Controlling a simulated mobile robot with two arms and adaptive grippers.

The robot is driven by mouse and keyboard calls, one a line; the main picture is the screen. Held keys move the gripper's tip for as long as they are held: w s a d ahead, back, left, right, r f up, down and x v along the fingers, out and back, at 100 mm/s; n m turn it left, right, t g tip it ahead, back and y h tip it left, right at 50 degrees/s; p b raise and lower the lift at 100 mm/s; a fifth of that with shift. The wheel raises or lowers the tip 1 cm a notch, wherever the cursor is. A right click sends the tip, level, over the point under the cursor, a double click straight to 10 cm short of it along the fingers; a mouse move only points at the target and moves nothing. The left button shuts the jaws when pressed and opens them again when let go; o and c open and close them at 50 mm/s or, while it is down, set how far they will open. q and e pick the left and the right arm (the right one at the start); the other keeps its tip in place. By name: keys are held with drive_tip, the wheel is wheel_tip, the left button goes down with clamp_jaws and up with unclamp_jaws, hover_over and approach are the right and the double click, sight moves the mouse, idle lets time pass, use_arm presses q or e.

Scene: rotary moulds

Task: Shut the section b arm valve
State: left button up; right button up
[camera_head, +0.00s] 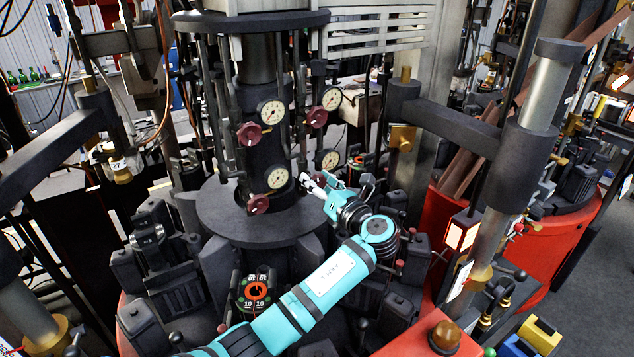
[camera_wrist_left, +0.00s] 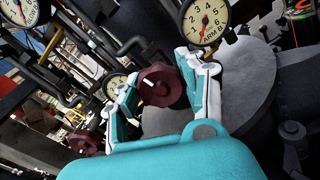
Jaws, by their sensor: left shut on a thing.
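My left gripper (camera_head: 314,184) reaches from below to the dark central column, at its lower right gauge (camera_head: 328,160). In the wrist view its white fingers (camera_wrist_left: 158,90) lie on both sides of a dark red round valve knob (camera_wrist_left: 163,84) and are shut on it. The knob has a small white mark on its face. Just above it, a white dial gauge (camera_wrist_left: 206,21) reads "ARM B" with a red needle. In the head view this knob is mostly hidden behind the gripper. My right gripper is not in view.
Other dark red knobs stand close by: upper left (camera_head: 249,134), upper right (camera_head: 316,116) and lower left (camera_head: 257,204), each beside a gauge. Thin vertical pipes run close around the column. A round grey plate (camera_head: 225,215) lies below, with dark moulds around it.

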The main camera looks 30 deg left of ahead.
use_arm(q)
drive_tip(key=shift+f+m, duration=0.1)
drive_tip(key=shift+m, duration=1.1)
drive_tip(key=o, duration=1.2)
drive_tip(key=v, duration=1.2)
drive_tip(key=shift+w, duration=0.15)
